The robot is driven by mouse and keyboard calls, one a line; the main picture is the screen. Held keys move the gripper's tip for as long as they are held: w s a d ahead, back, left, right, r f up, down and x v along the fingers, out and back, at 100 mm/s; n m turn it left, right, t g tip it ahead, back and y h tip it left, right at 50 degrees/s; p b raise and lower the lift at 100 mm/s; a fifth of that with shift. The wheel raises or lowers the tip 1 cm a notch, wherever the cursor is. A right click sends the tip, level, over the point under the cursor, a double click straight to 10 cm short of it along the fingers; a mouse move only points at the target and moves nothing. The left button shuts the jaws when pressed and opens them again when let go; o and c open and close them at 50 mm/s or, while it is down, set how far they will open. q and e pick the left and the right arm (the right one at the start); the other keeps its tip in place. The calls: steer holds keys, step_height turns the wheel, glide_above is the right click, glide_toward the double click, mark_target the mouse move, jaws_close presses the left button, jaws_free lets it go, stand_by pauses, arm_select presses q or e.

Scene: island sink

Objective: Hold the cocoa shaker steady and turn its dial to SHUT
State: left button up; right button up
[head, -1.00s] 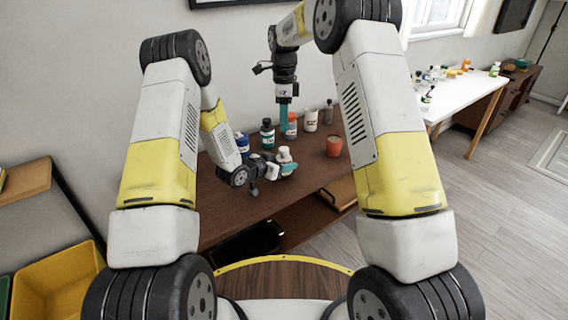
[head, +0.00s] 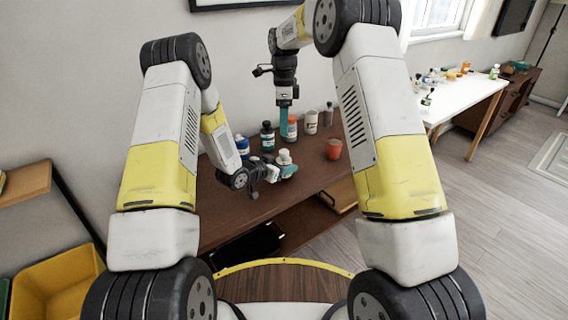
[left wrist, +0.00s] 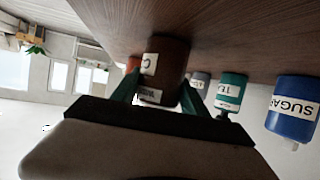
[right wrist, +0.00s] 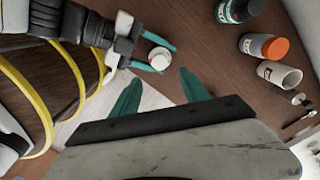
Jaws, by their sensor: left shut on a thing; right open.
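The cocoa shaker stands over the wooden shelf top. Its pale top (head: 284,157) shows in the head view and its round white lid (right wrist: 159,59) in the right wrist view. Its brown body (left wrist: 170,58), with partly hidden labels, shows in the left wrist view. My left gripper (head: 276,171) is shut around the body, one green finger on each side. My right gripper (head: 284,118) points down above and behind the shaker, apart from it. In the right wrist view its fingers (right wrist: 160,92) are open and empty. The dial's setting is too small to read.
Behind the shaker stand a blue SUGAR jar (left wrist: 292,108), a teal jar (head: 267,137), an orange-capped container (head: 291,128), a white container (head: 311,122) and a grey bottle (head: 328,114). An orange cup (head: 333,149) stands to the right.

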mark_target(284, 151)
step_height(284, 151, down, 10)
steer(key=n, duration=0.5)
steer(key=shift+r, duration=0.15)
stand_by(0.3)
jaws_close()
